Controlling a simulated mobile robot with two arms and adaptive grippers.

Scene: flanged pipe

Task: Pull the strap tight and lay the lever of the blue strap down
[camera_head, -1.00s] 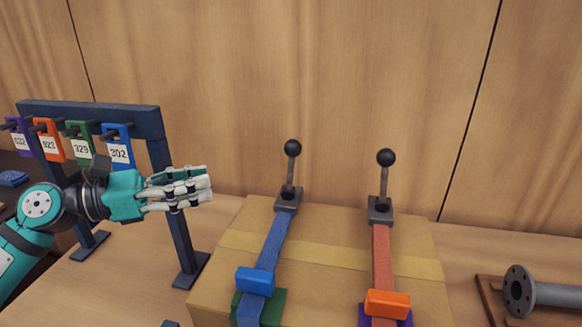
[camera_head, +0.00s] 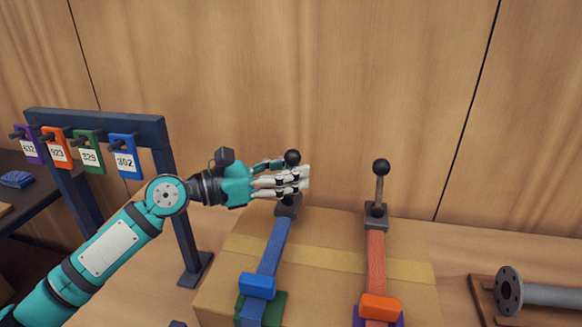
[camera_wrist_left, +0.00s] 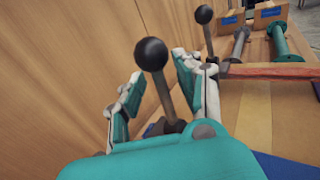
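The blue strap (camera_head: 275,243) runs over a cardboard box from a blue block (camera_head: 257,286) up to a grey buckle with a black-knobbed lever (camera_head: 292,158). The lever stands upright; the fingers partly hide its shaft in the head view. My left gripper (camera_head: 297,171) is at the lever, just below the knob. In the left wrist view, the lever (camera_wrist_left: 152,54) stands between the open fingers of the left gripper (camera_wrist_left: 160,78), with gaps visible on both sides. My right gripper is in neither view.
A red strap (camera_head: 376,262) with its own upright lever (camera_head: 381,182) lies to the right on the cardboard box (camera_head: 330,240). A dark rack (camera_head: 95,122) with numbered tags stands at left. A flanged pipe (camera_head: 545,294) lies at right. A wooden wall is close behind.

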